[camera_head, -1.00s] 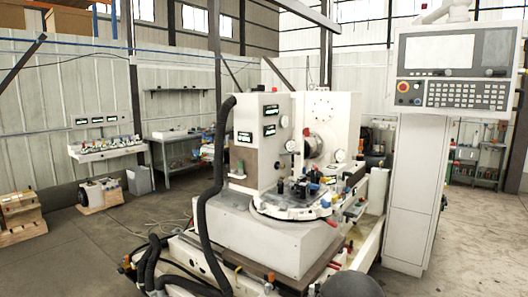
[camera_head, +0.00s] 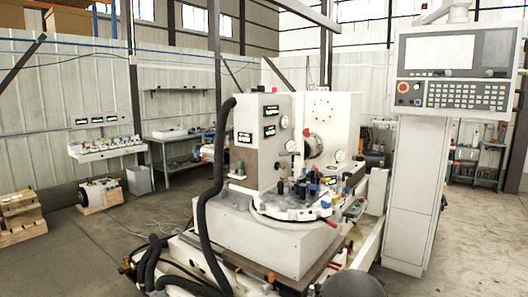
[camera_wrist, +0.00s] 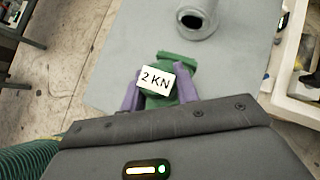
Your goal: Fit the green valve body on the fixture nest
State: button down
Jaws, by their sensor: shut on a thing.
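The green valve body (camera_wrist: 178,61) shows in the wrist view between the two purple fingers of my gripper (camera_wrist: 160,88). The fingers are shut on it. A white label reading "2 KN" (camera_wrist: 155,79) covers part of the green shape. In the head view, a round white table (camera_head: 275,211) on the machine carries small dark and blue fixture parts (camera_head: 301,188). I cannot pick out the nest among them. My gripper and the green body cannot be made out in the head view.
In the wrist view, a grey flat surface (camera_wrist: 120,45) lies beyond the fingers, with an open grey cylinder (camera_wrist: 196,19) on it. In the head view, a control panel (camera_head: 453,80) stands right of the machine. A black hose (camera_head: 203,210) runs down its left.

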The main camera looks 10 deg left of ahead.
jog(key=shift+r+p, duration=1.5)
jog(key=shift+r, duration=0.95)
